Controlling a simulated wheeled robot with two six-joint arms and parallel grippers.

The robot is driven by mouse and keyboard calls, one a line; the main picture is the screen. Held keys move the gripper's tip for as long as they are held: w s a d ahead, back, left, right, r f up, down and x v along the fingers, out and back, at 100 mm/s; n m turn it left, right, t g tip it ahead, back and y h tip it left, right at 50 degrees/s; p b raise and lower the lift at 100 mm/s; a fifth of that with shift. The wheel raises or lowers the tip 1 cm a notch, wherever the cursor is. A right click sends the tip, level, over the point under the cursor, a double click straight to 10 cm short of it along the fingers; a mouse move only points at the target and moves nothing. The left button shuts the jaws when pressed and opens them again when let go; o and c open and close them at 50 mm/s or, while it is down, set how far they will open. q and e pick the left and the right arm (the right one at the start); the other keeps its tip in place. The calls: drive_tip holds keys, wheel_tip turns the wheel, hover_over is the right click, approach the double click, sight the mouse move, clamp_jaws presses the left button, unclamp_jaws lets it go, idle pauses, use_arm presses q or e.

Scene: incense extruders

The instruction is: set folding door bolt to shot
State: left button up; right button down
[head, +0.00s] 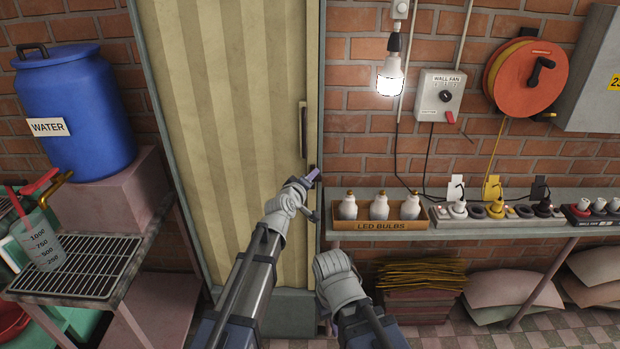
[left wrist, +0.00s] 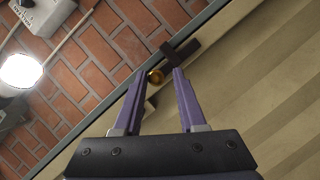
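The folding door (head: 235,100) is a pleated cream panel in a grey-green frame, with a long upright handle (head: 303,130) near its right edge. My left gripper (head: 317,177) is at that right edge, below the handle. In the left wrist view, the left gripper's two purple fingers (left wrist: 159,72) are apart. I cannot tell whether a finger touches the knob. My right arm hangs low in the head view; its fingers are mostly hidden.
A shelf (head: 390,236) right of the door holds a box of LED bulbs (head: 380,225) and several plugs. A lit bulb (head: 390,80) hangs above it. A blue water barrel (head: 75,110) and a wire rack (head: 90,270) stand at the left.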

use_arm(q)
drive_tip(key=shift+o, duration=1)
drive_tip(key=shift+r, duration=0.1)
drive_tip(key=p+v, duration=0.1)
drive_tip(key=v, duration=0.6)
drive_tip(key=shift+s+p, duration=0.35)
drive_tip(key=shift+a, duration=0.1)
